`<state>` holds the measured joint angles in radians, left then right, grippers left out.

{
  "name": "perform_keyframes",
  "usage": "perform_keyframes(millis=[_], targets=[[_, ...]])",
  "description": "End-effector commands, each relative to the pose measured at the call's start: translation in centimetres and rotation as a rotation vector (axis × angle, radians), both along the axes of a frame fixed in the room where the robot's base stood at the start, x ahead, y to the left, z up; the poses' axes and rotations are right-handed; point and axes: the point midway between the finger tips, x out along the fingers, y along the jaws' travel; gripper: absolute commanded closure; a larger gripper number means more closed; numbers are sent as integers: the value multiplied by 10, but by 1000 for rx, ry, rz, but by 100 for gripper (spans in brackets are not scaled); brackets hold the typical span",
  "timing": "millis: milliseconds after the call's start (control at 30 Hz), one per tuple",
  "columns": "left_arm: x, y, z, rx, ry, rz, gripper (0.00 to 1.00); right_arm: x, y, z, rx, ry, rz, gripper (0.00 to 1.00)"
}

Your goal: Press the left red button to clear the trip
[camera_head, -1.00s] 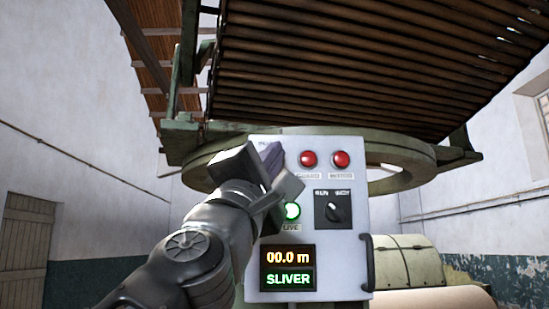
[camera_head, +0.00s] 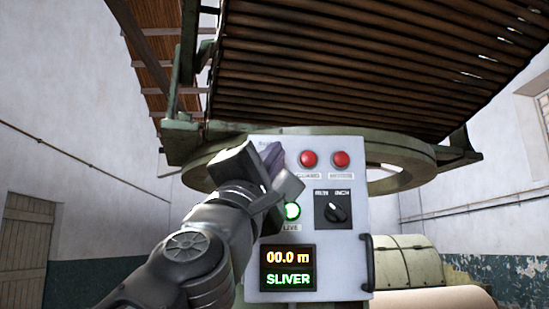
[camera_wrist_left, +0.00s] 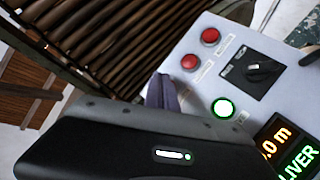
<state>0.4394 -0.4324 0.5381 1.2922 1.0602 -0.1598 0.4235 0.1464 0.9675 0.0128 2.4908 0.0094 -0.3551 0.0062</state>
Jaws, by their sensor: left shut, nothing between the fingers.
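A pale control panel (camera_head: 340,270) has two red buttons showing in its top row. The one labelled GUARD (camera_head: 308,158) is on the left and the one labelled MOTOR (camera_head: 341,158) on the right. Both also show in the left wrist view, GUARD (camera_wrist_left: 190,62) and MOTOR (camera_wrist_left: 211,36). My left gripper (camera_head: 271,156) is shut and empty, its purple-grey fingers in front of the panel left of GUARD. In the left wrist view the fingertips (camera_wrist_left: 161,92) stand beside the row. They hide that part of the panel; I cannot tell whether they touch it. My right gripper is not in view.
A green LIVE lamp (camera_head: 292,211), a RUN/INCH selector (camera_head: 333,209) and a lit display (camera_head: 287,268) reading 00.0 m and SLIVER are on the panel. A handle (camera_head: 367,262) projects at its right edge. The slatted lattice (camera_head: 350,70) hangs above.

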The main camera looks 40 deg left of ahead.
Motion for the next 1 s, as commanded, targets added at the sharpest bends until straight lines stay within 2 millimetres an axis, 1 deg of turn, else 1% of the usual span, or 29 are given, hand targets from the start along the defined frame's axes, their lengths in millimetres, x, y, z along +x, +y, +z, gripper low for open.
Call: perform_keyframes(millis=[267, 533, 1000], targets=[[1, 0, 0, 0, 0, 0, 100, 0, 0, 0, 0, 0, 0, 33], [7, 5, 0, 0, 1, 0, 100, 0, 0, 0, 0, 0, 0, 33], [7, 6, 0, 0, 0, 0, 100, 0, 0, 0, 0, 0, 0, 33]])
